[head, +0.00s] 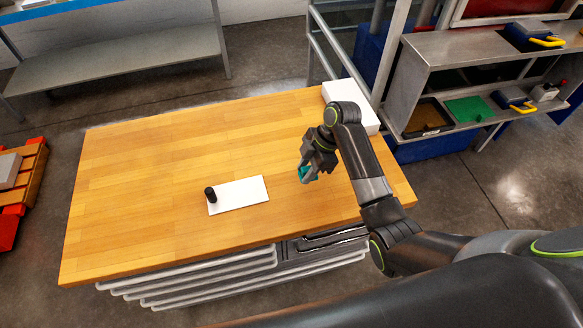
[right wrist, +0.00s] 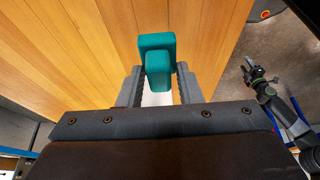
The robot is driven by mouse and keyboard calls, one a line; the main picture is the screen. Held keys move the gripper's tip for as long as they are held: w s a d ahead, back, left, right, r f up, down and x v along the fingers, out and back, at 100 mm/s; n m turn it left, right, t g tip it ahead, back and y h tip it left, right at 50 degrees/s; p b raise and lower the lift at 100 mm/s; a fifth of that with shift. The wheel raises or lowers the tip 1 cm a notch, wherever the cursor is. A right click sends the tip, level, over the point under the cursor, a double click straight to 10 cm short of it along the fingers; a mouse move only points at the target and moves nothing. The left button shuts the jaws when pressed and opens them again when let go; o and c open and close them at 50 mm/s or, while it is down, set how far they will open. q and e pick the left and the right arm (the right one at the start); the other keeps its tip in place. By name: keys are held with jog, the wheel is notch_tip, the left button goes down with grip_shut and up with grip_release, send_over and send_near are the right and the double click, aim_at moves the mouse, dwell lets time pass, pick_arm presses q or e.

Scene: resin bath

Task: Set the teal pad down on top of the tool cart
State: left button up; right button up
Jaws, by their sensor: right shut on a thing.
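The teal pad (head: 304,173) is held in my right gripper (head: 306,170), over the right half of the tool cart's wooden top (head: 150,160). In the right wrist view the pad (right wrist: 156,50) sits between the two fingers (right wrist: 159,86), its far end sticking out beyond them. The gap between pad and wood cannot be judged exactly. The cart has drawers (head: 200,285) on its near side. My left gripper (right wrist: 254,74) shows only small in the right wrist view, off to the right of the wood, and its jaw state is unclear.
A white plate (head: 240,194) with a black cylinder (head: 210,194) lies on the top, left of my right gripper. A white box (head: 345,92) sits at the far right corner. A metal shelf (head: 440,50) with bins stands behind. The top's left half is clear.

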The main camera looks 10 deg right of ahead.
aim_at(305, 188)
jog(key=shift+f, duration=0.9)
notch_tip(305, 188, down, 4)
jog(key=shift+r, duration=0.15)
jog(key=o, duration=0.9)
jog(key=shift+f, duration=0.2)
